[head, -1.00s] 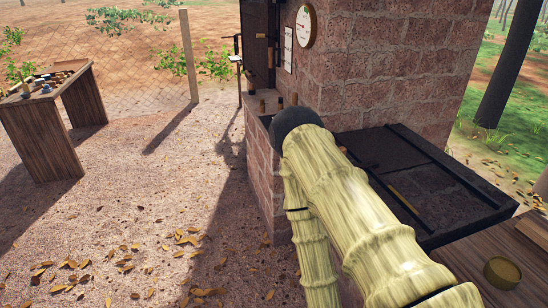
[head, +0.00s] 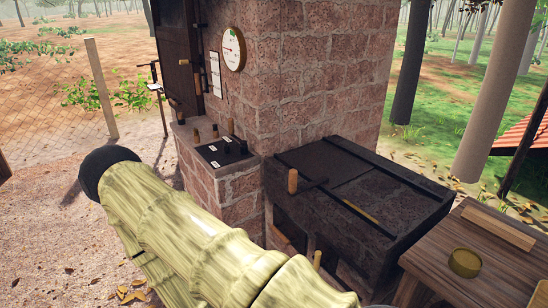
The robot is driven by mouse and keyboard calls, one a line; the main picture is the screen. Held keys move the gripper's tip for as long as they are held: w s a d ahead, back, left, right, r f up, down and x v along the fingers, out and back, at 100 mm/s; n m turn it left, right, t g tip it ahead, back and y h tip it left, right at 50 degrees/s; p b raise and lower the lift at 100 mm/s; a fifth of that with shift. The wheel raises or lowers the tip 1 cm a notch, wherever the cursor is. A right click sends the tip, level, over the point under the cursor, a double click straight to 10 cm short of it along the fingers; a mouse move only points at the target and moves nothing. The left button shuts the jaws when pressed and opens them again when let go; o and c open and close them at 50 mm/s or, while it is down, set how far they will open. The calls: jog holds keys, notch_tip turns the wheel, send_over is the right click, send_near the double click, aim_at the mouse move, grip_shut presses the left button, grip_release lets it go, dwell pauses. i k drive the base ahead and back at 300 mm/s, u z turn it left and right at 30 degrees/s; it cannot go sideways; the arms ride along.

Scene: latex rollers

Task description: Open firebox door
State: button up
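A black metal firebox (head: 390,206) juts from the brick structure at the right of the head view. A black bar with an upright wooden handle (head: 293,181) lies at its left corner. Dark panels or openings (head: 284,229) show low on its front, and a second small wooden handle (head: 317,259) stands near them. I cannot tell which part is the firebox door, or whether it is open. My pale, bamboo-patterned arm covers the lower middle of the view and hides part of the front. My gripper is not in view.
A brick ledge with a black control panel (head: 222,150) and wooden levers stands left of the firebox. A round gauge (head: 233,48) hangs on the brick wall (head: 320,70). A wooden table (head: 480,262) with a small brass-coloured bowl (head: 465,262) stands close at right.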

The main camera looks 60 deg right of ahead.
aim_at(331, 167)
jog(key=i, duration=0.95)
jog(key=z, duration=1.7)
